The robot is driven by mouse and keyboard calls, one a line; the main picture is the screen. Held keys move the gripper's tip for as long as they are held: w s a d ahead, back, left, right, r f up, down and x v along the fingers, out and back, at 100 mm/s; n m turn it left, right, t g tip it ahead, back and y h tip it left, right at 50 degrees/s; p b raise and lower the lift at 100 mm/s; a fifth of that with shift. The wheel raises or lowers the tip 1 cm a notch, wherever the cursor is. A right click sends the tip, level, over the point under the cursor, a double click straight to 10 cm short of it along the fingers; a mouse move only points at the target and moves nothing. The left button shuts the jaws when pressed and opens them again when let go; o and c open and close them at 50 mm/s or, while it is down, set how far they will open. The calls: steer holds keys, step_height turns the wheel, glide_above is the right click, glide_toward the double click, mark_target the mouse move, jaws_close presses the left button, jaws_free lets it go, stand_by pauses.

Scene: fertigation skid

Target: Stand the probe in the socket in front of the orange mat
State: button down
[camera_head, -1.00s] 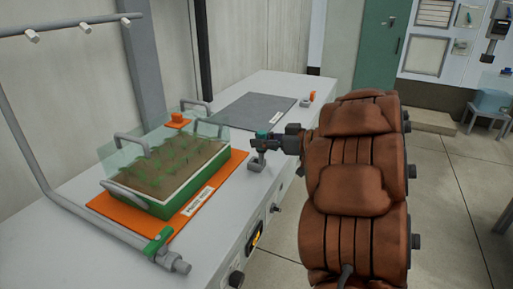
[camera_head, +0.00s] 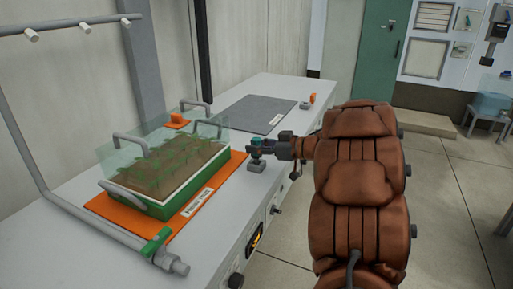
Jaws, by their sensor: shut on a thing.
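The orange mat (camera_head: 229,172) lies on the bench under the green planted tray (camera_head: 153,203). The small grey socket (camera_head: 257,167) stands on the bench just right of the mat, near the bench's front edge. My gripper (camera_head: 260,147) is shut on the probe, whose teal top (camera_head: 256,141) shows at the jaws. The probe looks upright over the socket. The jaws hide most of its body, and I cannot tell how far its lower end is inside the socket.
A dark grey mat (camera_head: 250,114) lies farther back, with a small orange-and-grey item (camera_head: 308,102) beyond it. A grey pipe with a green valve (camera_head: 157,241) runs along the near left. The bench between the two mats is clear.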

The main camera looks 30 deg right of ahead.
steer(key=c, duration=0.9)
jaws_free()
steer(key=shift+f, duration=0.1)
steer(key=shift+c, duration=0.2)
steer(key=p+v, duration=0.1)
steer(key=v, duration=1.1)
steer(key=shift+r, duration=0.25)
steer(key=shift+w, duration=0.1)
